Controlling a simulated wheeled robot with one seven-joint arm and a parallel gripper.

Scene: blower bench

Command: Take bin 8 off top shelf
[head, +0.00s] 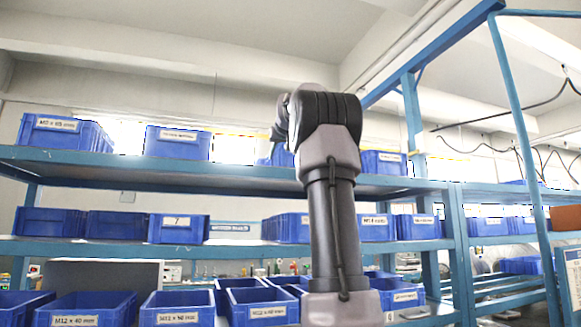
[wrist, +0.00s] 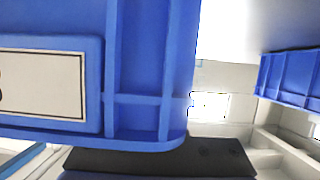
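A blue bin fills the left of the wrist view (wrist: 150,70), very close to the camera. Its white front label (wrist: 45,85) is cut off by the picture edge, with only part of a dark character showing, so I cannot confirm the number. A dark flat piece that looks like part of my gripper lies just below the bin's bottom edge; contact is unclear. In the head view my arm rises in front of the top shelf (head: 230,178), its end bent away at shelf height. It hides most of a blue bin there (head: 268,160). My gripper's fingertips are hidden in the head view.
Other blue top-shelf bins stand at the left (head: 62,133), centre-left (head: 178,143) and right of my arm (head: 384,163). Several bins fill the lower level. A blue upright (head: 413,120) stands at the right.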

